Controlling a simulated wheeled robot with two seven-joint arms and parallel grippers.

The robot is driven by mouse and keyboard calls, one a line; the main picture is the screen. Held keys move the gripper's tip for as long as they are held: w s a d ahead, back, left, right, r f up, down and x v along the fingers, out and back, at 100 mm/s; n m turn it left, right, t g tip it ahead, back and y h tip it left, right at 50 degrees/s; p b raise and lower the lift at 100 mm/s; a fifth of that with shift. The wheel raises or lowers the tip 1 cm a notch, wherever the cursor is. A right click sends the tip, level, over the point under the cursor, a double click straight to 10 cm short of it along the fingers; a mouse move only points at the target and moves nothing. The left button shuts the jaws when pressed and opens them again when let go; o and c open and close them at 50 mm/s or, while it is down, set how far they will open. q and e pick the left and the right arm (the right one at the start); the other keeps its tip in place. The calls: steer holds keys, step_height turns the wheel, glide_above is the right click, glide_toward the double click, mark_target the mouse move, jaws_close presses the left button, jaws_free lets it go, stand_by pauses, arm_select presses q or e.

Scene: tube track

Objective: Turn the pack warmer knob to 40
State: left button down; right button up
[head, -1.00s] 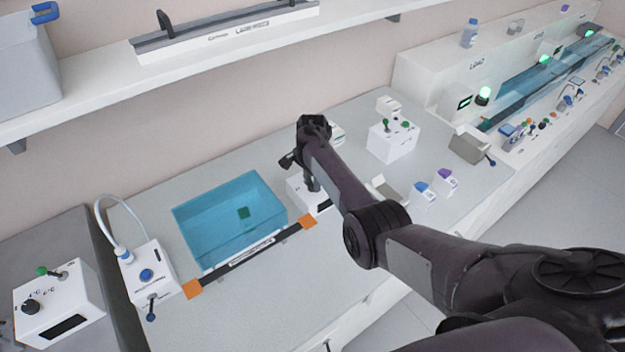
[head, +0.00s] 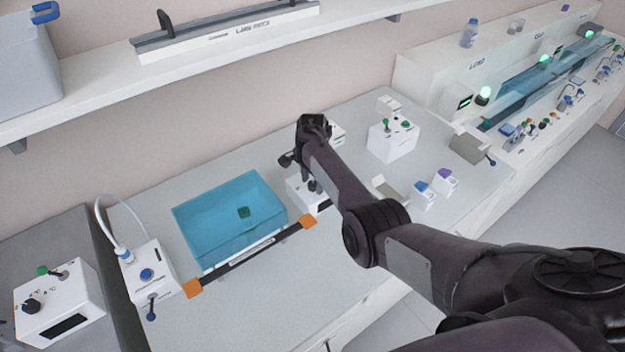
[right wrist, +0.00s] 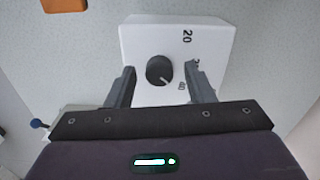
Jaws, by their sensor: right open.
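The pack warmer is a white box (head: 297,192) beside the blue water bath, partly hidden by my right arm in the head view. In the right wrist view its white face (right wrist: 140,35) carries a round dark knob (right wrist: 158,70), with 20 and 40 printed on the right. Another number is partly hidden by a finger. The knob's light mark points to the lower right, roughly towards 40; I cannot tell whether it lines up exactly. My right gripper (right wrist: 160,68) is open, its fingers on either side of the knob with visible gaps. My left gripper is not in view.
The blue bath (head: 215,215) has a dark front bar with orange ends (head: 308,222). A white box with a green-tipped lever (head: 392,143) stands behind to the right. Blue and purple topped blocks (head: 436,188) sit near the right edge. The front counter is clear.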

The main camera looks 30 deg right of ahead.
mark_target(312, 183)
steer(key=shift+r, duration=0.1)
step_height(312, 183, up, 8)
steer(key=shift+f, duration=0.2)
stand_by(0.3)
